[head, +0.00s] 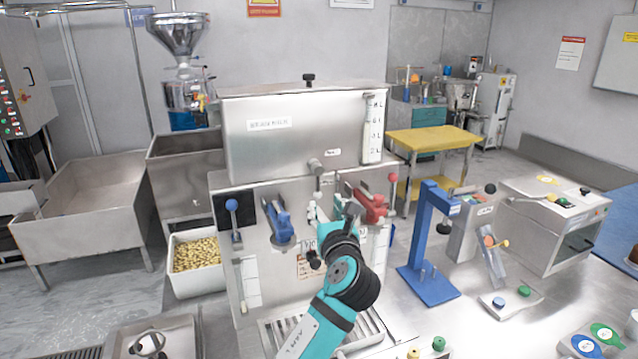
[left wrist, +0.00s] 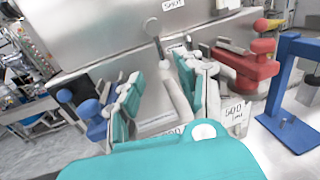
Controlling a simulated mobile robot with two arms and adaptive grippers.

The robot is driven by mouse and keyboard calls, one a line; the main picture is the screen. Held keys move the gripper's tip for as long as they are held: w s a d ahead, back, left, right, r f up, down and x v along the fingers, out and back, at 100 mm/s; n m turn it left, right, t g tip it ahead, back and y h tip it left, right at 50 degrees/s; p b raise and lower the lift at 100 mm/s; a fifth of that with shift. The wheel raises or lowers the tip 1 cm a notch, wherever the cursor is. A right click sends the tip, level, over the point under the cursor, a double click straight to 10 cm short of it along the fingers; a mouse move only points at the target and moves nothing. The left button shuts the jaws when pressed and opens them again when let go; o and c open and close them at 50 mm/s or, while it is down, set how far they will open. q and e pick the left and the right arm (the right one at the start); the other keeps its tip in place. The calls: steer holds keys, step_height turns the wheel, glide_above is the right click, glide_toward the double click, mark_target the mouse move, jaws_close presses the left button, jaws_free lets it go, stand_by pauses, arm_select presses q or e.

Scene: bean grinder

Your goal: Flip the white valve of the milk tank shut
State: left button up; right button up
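The milk tank (head: 300,130) is a big metal box with a level gauge, above a metal front panel. The white valve (left wrist: 171,92) shows in the left wrist view as a pale lever between my fingers, with a grey knob above it. In the head view my arm and gripper largely hide it. My left gripper (head: 328,208) is at the panel, its teal fingers apart on either side of the white lever. In the left wrist view the gripper (left wrist: 160,92) looks open; whether a finger touches the lever is unclear. My right gripper is not in view.
A blue valve (head: 281,222) is left of the gripper and a red valve (head: 368,205) right of it, both close. A blue stand (head: 430,245) is on the counter to the right. A bin of beans (head: 196,255) is at the left.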

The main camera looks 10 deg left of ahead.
mark_target(318, 186)
arm_select(q)
steer(key=p+x, duration=0.2)
steer(key=x, duration=0.7)
steer(key=shift+w+a, duration=0.1)
steer(key=shift+w, duration=0.15)
steer(key=shift+w+a+f, duration=0.1)
steer(key=shift+w+a, duration=0.05)
steer(key=shift+w, duration=0.2)
steer(key=c, duration=0.6)
jaws_close()
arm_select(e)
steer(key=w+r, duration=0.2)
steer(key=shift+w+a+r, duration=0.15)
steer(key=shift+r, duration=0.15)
